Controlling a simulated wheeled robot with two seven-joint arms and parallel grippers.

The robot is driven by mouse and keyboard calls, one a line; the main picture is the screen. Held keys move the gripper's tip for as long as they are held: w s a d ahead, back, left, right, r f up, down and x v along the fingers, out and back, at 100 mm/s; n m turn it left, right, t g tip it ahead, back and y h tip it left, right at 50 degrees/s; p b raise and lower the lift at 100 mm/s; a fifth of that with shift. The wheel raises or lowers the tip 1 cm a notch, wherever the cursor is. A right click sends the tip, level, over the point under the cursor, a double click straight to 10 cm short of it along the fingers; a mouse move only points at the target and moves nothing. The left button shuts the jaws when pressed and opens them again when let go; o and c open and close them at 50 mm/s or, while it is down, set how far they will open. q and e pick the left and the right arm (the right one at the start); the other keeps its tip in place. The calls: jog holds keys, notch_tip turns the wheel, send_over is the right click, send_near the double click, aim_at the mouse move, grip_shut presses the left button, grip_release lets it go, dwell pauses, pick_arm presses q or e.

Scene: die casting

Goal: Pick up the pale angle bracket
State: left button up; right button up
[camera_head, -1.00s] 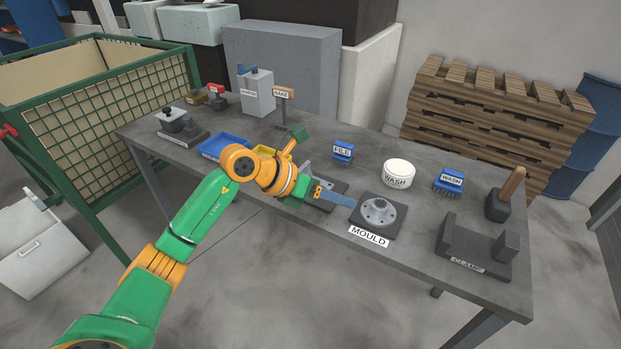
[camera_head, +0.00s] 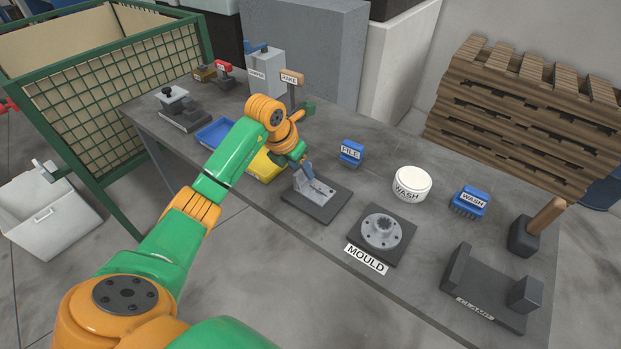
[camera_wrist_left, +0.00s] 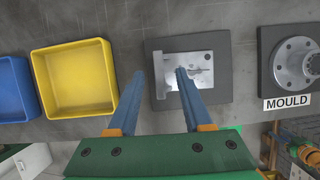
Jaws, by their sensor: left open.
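The pale angle bracket (camera_head: 311,188) sits on a dark square plate (camera_head: 325,211) near the table's front edge, between the yellow tray and the mould. In the left wrist view the bracket (camera_wrist_left: 184,72) lies on its plate (camera_wrist_left: 219,94) beyond my fingertips. My left gripper (camera_head: 312,172) is at the bracket in the head view, its blue fingers in front of part of it. In the left wrist view the left gripper (camera_wrist_left: 160,72) is open, with a gap between its fingers over the bracket. I cannot tell whether they touch. My right gripper is not in view.
A yellow tray (camera_wrist_left: 36,72) and a blue tray (camera_wrist_left: 4,60) lie left of the plate. The flanged part marked MOULD (camera_head: 382,231) is to the right. A FILE block (camera_head: 351,152), a WASH tub (camera_head: 411,183) and the rake (camera_head: 292,79) stand farther back. A green-framed bin (camera_head: 88,112) is at left.

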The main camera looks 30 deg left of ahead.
pick_arm(q)
jog(key=shift+x, duration=1.05)
jog(key=shift+r, duration=0.15)
grip_shut()
jog(key=shift+w, duration=0.1)
